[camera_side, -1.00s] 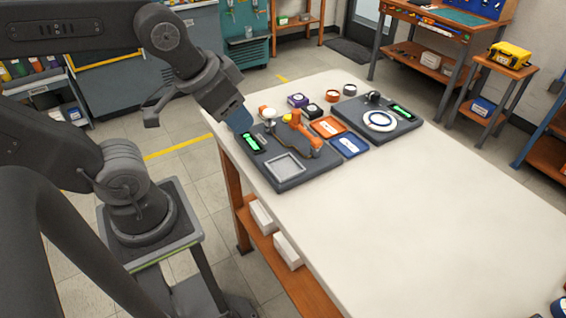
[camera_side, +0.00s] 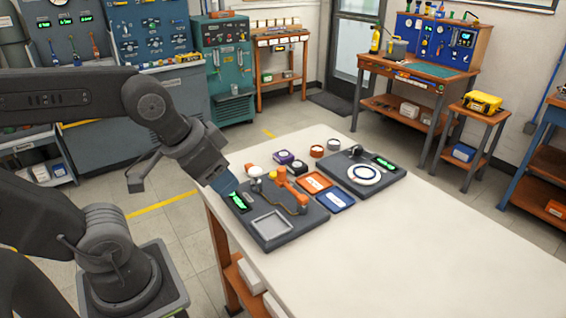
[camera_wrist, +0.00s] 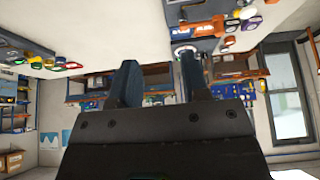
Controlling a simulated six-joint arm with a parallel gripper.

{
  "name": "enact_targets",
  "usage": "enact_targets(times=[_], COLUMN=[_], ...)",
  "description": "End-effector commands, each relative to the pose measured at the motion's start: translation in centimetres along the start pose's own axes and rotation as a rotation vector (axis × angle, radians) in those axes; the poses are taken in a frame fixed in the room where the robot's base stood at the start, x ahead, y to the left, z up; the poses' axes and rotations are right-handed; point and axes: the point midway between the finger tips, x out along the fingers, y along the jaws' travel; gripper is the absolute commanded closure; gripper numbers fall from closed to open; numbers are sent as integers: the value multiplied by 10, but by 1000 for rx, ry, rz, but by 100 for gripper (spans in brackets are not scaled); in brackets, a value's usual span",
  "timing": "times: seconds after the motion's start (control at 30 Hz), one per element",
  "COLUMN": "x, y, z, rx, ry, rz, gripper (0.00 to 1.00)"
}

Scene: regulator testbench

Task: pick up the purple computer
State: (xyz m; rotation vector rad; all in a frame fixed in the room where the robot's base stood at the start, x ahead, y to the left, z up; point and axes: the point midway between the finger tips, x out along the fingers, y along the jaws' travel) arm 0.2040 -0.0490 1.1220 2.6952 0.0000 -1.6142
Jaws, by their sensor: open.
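My gripper (camera_side: 228,188) is at the table's left edge, beside the green-lit display on that board. It is to the left of and nearer than the purple box, apart from it. In the wrist view my two fingers (camera_wrist: 160,78) are spread with nothing between them. That view is upside down, and I cannot surely pick out the purple box among the small things at its upper right.
A black round-topped piece (camera_side: 299,167) sits close beside the purple box. An orange arm-like fixture (camera_side: 288,186) stands on the left board. Orange (camera_side: 314,182) and blue (camera_side: 336,199) trays lie between the boards. The table's near right part (camera_side: 430,245) is clear.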

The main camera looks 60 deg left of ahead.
Motion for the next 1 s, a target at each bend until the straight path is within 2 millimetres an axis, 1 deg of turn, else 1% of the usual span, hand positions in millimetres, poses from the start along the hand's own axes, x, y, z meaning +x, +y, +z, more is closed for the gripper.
enact_targets(times=[0.47, 0.9, 0.97, 1.0], x=[0, 0, 0, 0], y=[0, 0, 0, 0], z=[0, 0, 0, 0], rx=[0, 0, 0, 0], ry=[0, 0, 0, 0], rz=[0, 0, 0, 0], gripper=[57, 15, 11, 11])
